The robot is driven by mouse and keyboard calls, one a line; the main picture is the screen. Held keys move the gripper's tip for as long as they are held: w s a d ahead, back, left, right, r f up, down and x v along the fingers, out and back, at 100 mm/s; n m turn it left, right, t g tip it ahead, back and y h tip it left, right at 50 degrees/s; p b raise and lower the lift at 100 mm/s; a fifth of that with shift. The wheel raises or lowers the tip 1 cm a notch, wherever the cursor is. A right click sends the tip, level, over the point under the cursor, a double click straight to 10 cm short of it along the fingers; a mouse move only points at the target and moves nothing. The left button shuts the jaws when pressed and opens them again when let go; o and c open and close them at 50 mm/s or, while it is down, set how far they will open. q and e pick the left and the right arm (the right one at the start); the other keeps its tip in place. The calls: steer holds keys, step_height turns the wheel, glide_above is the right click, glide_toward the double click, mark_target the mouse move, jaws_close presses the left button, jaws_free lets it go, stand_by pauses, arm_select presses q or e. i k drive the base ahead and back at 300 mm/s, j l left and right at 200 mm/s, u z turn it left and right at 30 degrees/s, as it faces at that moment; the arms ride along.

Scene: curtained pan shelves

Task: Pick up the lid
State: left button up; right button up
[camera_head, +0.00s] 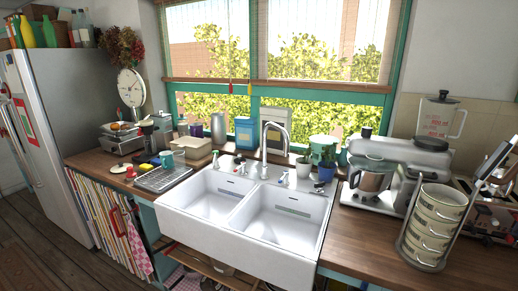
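A partly visible round item (222,268), possibly a pan, sits on the shelf under the sink, too small and cut off to identify. Neither my left nor my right gripper is in view. The striped panel or curtain (100,208) hides what is behind it below the left counter.
A white double sink (232,238) stands in the middle of the wooden counter (366,238). A stand mixer (385,165) and stacked canisters (436,220) are on the right. A fridge (38,140) is at the left, beside open wooden floor (30,250).

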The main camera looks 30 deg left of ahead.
mark_target(121, 167)
steer(key=u, duration=2.05)
steer(key=z, duration=2.55)
steer(key=u, duration=2.55)
steer(key=i+j+u, duration=0.1)
steer(key=i+j, duration=0.05)
steer(key=i, duration=0.1)
